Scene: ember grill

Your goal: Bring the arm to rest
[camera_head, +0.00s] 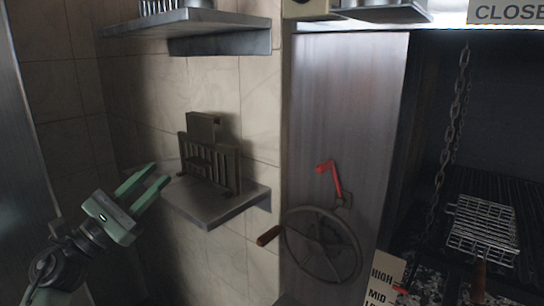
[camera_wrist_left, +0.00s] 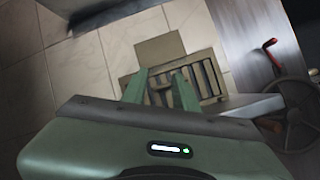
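My left gripper (camera_head: 148,186) comes in from the lower left in the head view. Its two green fingers stand apart with nothing between them, pointing up and right toward a small wall shelf (camera_head: 215,207). It is in front of the shelf and to its left, apart from it. In the left wrist view the open fingers (camera_wrist_left: 160,88) overlap the dark slatted rack behind them, with no visible grip on it. My right gripper is in neither view.
A slatted metal rack (camera_head: 211,165) stands on the small shelf. An upper shelf (camera_head: 190,24) juts out above. To the right are a handwheel (camera_head: 323,245), a red crank (camera_head: 329,178), a hanging chain (camera_head: 452,135) and a grill with a wire basket (camera_head: 483,226).

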